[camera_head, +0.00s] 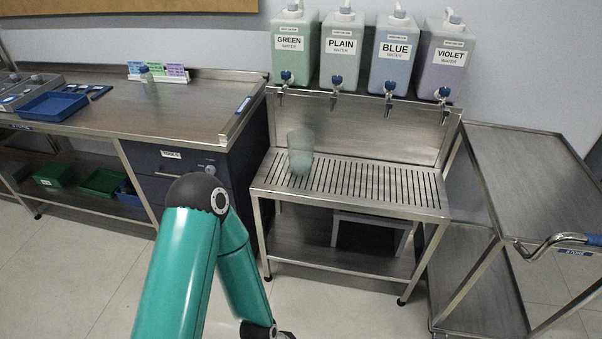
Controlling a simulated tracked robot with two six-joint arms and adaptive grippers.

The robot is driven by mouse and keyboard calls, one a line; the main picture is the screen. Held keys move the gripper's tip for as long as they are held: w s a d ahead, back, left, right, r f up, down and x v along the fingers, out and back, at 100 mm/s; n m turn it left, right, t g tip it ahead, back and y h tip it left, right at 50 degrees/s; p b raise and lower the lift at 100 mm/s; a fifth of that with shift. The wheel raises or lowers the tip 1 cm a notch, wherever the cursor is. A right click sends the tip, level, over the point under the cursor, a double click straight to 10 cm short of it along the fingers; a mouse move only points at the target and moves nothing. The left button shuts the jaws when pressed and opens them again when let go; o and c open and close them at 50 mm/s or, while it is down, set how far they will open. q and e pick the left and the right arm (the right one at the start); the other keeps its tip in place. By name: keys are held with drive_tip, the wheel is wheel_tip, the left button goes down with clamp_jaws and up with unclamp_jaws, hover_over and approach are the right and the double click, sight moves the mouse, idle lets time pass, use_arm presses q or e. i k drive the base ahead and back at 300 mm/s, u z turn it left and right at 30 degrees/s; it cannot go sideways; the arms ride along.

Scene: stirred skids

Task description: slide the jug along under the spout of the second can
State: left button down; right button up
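The translucent jug (300,160) stands upright on the left part of the slatted drain grate (385,185). The jug looks empty, and no gripper touches it. Four cans stand in a row on the shelf above, each with a blue-handled tap. The second can from the left is the PLAIN can (341,56), and its spout (334,101) hangs to the right of the jug in the picture. The green can's spout (280,97) is above and slightly left of the jug. One teal arm of mine fills the lower middle, its forearm pointing down.
The blue can (392,66) and violet can (444,64) stand further right. The grate is bare right of the jug. A steel cart (535,175) is right.

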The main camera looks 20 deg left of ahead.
sight(300, 142)
drive_tip(key=z, duration=0.15)
drive_tip(key=i, duration=0.9)
drive_tip(key=u, duration=0.05)
